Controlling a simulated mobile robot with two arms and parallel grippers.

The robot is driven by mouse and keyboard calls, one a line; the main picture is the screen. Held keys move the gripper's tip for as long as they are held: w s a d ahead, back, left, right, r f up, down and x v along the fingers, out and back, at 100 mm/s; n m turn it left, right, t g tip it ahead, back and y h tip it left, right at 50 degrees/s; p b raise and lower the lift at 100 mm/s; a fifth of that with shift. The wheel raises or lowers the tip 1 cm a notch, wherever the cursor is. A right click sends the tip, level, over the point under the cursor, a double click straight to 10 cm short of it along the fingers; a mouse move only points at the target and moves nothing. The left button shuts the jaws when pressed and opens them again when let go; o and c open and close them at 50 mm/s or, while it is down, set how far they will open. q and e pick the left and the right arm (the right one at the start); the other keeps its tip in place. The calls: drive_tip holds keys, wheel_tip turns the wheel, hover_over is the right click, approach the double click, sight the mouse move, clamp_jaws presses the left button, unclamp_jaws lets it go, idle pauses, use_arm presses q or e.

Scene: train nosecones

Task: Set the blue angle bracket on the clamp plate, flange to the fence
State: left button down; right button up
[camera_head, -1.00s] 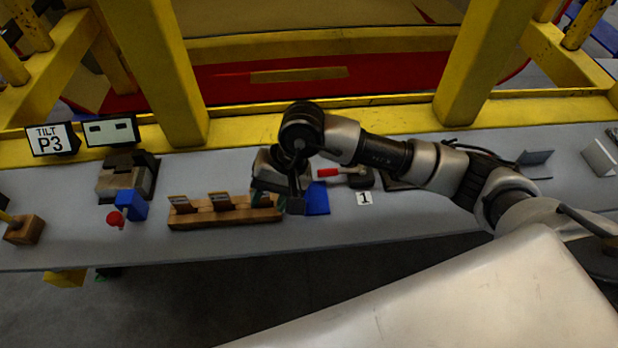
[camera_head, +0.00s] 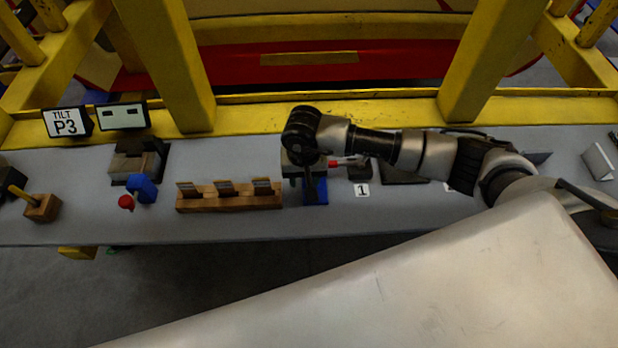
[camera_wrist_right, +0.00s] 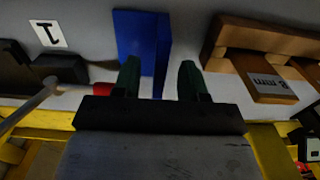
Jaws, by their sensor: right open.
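The blue angle bracket (camera_head: 322,193) stands on the grey bench, partly hidden behind my right gripper (camera_head: 309,190) in the head view. In the right wrist view the blue bracket (camera_wrist_right: 137,35) shows a broad blue face and a thin darker edge running down between the fingers. My right gripper (camera_wrist_right: 160,82) is open, one finger on each side of that edge; contact cannot be told. A clamp with a red-tipped handle (camera_head: 338,163) stands just right of the bracket, behind the "1" label (camera_head: 362,190). I cannot clearly make out the clamp plate or fence. My left gripper is out of view.
A wooden rack (camera_head: 228,203) with several slotted cards is close left of the bracket. Further left are a fixture (camera_head: 138,160) with a blue part and red knob, and a "TILT P3" sign (camera_head: 66,122). Yellow posts (camera_head: 172,65) rise behind the bench.

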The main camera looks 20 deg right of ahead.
drive_tip(key=shift+f, duration=0.9)
drive_tip(key=shift+c, duration=0.3)
drive_tip(key=c, duration=0.7)
clamp_jaws()
drive_tip(key=shift+r, duration=0.15)
